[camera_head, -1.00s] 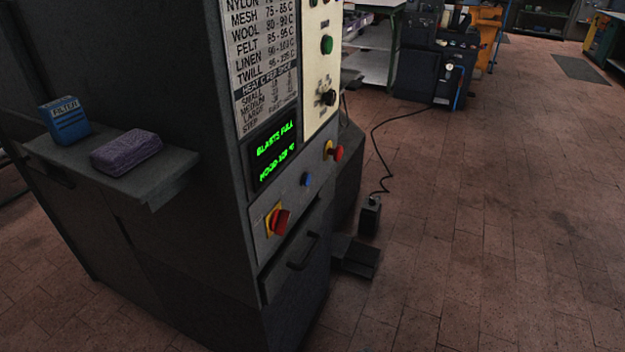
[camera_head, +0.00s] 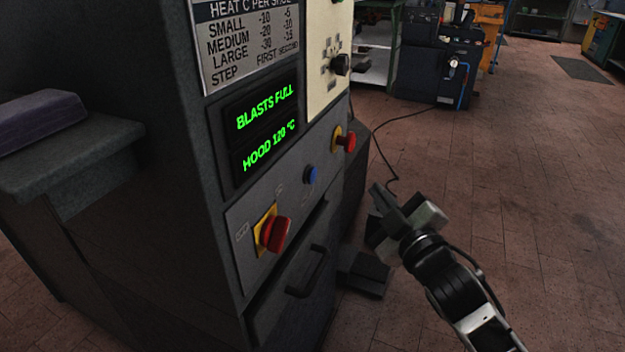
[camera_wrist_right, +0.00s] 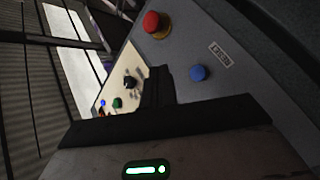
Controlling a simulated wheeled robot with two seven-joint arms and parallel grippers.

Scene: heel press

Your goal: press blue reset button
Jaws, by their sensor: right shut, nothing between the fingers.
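The blue reset button (camera_head: 310,175) sits on the grey lower panel of the machine, between a red-and-yellow rotary switch and a red button. It also shows in the right wrist view (camera_wrist_right: 199,73), beside a small label plate. My right gripper (camera_head: 378,193) is shut and empty, to the right of the panel and apart from the button. In the right wrist view its dark fingers (camera_wrist_right: 165,120) cross the lower part of the picture, with the button beyond them. My left gripper is not in view.
A red button (camera_head: 348,142) on a yellow base is up and right of the blue one. The red rotary switch (camera_head: 273,234) is lower left. A drawer handle (camera_head: 306,272) sticks out below. A shelf (camera_head: 75,160) juts out at left. Open floor lies right.

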